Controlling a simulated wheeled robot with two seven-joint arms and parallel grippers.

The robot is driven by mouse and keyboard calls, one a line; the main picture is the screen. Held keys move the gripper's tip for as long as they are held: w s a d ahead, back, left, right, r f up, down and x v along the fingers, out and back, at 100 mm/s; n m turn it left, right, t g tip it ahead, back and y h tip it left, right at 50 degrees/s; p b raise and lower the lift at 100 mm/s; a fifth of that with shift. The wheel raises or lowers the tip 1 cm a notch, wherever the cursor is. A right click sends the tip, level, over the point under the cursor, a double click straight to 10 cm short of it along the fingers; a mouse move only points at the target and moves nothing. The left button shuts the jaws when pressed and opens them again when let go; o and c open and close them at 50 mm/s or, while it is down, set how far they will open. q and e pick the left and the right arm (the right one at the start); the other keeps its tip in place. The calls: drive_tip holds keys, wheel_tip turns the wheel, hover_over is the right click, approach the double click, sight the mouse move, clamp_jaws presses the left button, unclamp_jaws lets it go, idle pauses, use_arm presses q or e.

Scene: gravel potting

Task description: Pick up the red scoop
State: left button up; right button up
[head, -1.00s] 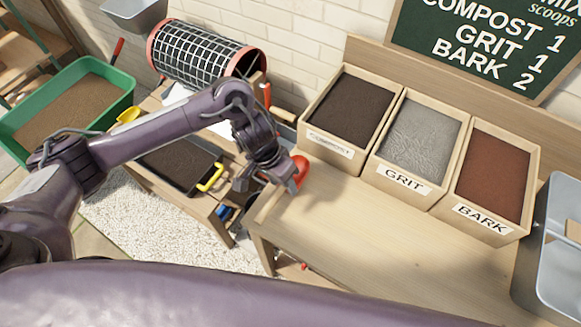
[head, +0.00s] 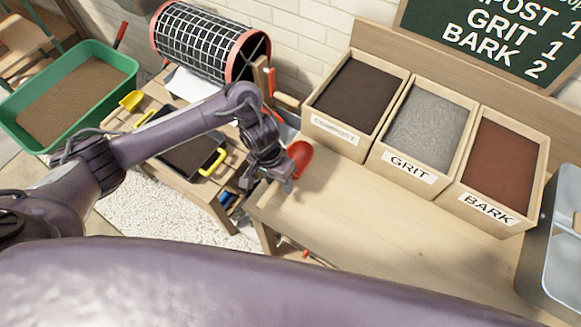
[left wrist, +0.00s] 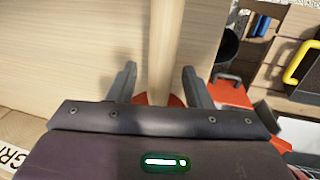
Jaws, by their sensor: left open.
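The red scoop (head: 301,157) is at the left end of the wooden bench, in front of the compost bin. My left gripper (head: 282,180) is beside it, pointing down, and hides part of it in the head view. In the left wrist view the open fingers (left wrist: 158,88) stand on either side of a pale wooden bar, probably the scoop's handle. Bits of red (left wrist: 174,101) show at its lower end, mostly hidden behind the gripper body. I cannot tell whether the fingers touch the bar. My right gripper is not in view.
Bins of compost (head: 362,92), grit (head: 428,122) and bark (head: 497,168) stand along the back of the bench. A grey container (head: 560,235) is at the right. The bench front (head: 390,245) is clear. A lower table with a black tray (head: 190,157) is left.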

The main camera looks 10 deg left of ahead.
use_arm(q)
drive_tip(key=shift+c, duration=0.5)
clamp_jaws()
drive_tip(key=shift+r, duration=0.2)
wheel_tip(320, 180, up, 20)
drive_tip(key=p, duration=0.5)
drive_tip(key=shift+f+p, duration=0.15)
drive_tip(key=shift+p, duration=0.15)
